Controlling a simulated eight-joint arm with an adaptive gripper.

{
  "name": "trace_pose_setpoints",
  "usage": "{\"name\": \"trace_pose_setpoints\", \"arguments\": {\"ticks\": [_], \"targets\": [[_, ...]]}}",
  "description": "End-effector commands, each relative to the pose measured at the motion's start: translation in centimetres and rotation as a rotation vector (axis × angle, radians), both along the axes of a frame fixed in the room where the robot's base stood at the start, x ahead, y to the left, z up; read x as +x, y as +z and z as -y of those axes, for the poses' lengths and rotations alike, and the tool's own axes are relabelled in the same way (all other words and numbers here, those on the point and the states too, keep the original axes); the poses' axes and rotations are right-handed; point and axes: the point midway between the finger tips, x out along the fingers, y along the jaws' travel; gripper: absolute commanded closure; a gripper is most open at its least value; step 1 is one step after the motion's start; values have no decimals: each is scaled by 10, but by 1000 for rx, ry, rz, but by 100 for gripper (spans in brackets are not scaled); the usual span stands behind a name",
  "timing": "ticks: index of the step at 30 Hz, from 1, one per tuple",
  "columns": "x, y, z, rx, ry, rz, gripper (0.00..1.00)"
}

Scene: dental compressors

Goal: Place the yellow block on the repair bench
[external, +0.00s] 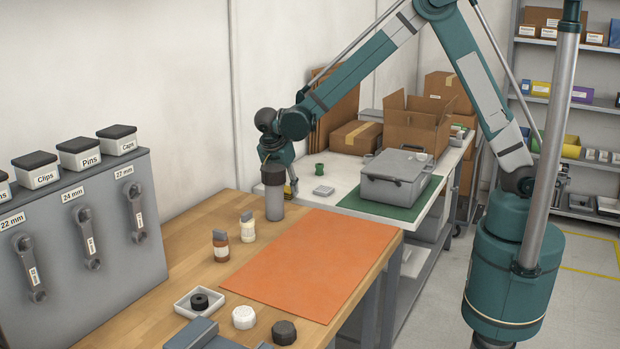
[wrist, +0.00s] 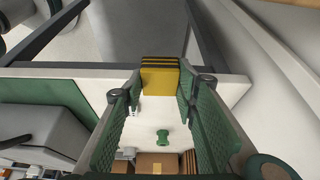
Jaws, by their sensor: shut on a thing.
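The yellow block (wrist: 160,78), with dark stripes along its upper part, is between the two green finger pads of my gripper (wrist: 158,85) in the wrist view. My gripper is shut on it. In the external view my gripper (external: 291,188) points down near the seam between the wooden bench (external: 190,240) and the white table (external: 325,168). Only a small yellow bit of the block (external: 294,186) shows there, partly hidden by the gripper. Whether the block touches a surface is unclear. An orange mat (external: 305,262) lies on the wooden bench; I cannot tell which surface is the repair bench.
A grey canister (external: 274,203) stands close by my gripper. Two small bottles (external: 221,245) (external: 248,228) stand left of the mat. A grey case (external: 393,178) sits on a green mat on the white table, near a green spool (external: 319,170). The orange mat is clear.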

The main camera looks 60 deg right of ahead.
Motion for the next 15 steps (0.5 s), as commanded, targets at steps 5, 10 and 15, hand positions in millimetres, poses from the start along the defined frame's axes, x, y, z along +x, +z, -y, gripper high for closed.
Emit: {"name": "trace_pose_setpoints", "arguments": {"ticks": [5,10,15], "targets": [[-1,1,6,0,79,0,87],[-4,2,17,0,220,0,87],[-5,4,29,-1,398,1,87]]}}
